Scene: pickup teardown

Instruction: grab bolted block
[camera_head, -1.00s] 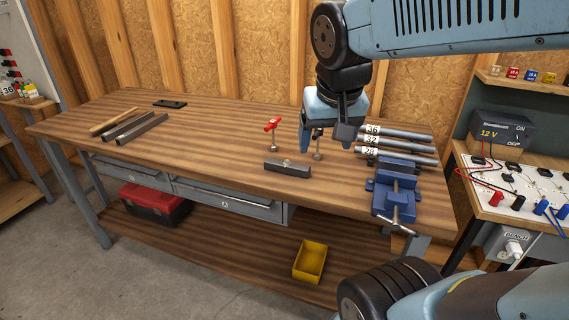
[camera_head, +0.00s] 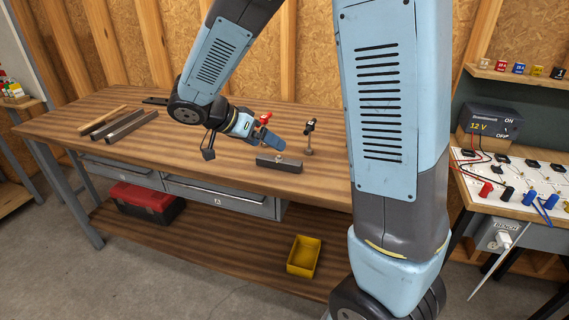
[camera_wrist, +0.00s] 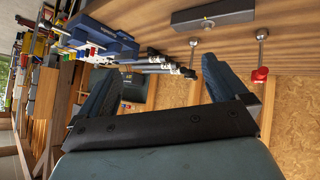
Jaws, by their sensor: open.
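The dark grey block (camera_head: 279,163) lies on the workbench near its front edge, with a small bolt head on top. It also shows at the top of the wrist view (camera_wrist: 228,14). My gripper (camera_head: 268,138) is behind and slightly left of the block in the head view, turned sideways with its fingers pointing right. In the wrist view my gripper (camera_wrist: 158,68) has its two fingers well apart with nothing between them. It is apart from the block.
A red-handled clamp (camera_wrist: 260,74) and a second, dark-topped clamp (camera_head: 309,133) stand behind the block. A blue vise (camera_wrist: 100,38) and several metal tubes (camera_wrist: 150,62) are in the wrist view. Bars (camera_head: 130,129) lie on the left of the bench (camera_head: 210,166).

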